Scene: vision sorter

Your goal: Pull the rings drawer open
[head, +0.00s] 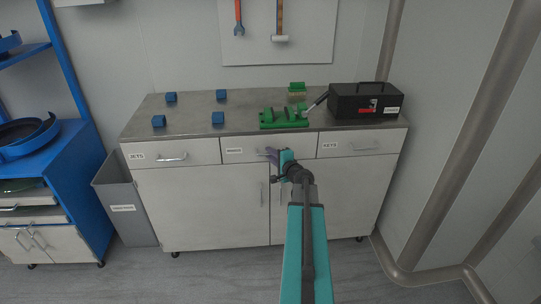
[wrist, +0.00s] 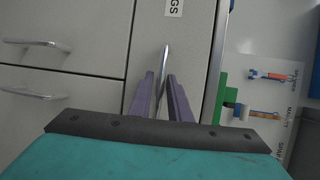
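The rings drawer (head: 240,155) is the middle of three drawers under the worktop. Its front looks flush with its neighbours, so it appears shut. In the wrist view its front (wrist: 190,60) carries a label ending in "GS". My gripper (head: 271,154) is at this drawer's front, in front of its handle. In the wrist view the metal bar handle (wrist: 165,58) runs between the two purple fingers of my gripper (wrist: 161,76). The fingers look apart, one on each side of the bar, with small gaps. Part of the handle is hidden by the fingers.
Several blue blocks (head: 218,118), a green fixture (head: 284,118) and a black toolbox (head: 365,101) stand on the worktop (head: 190,123). Closed drawers flank the middle one, with cabinet doors below. A grey bin (head: 125,205) stands left. The floor in front is clear.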

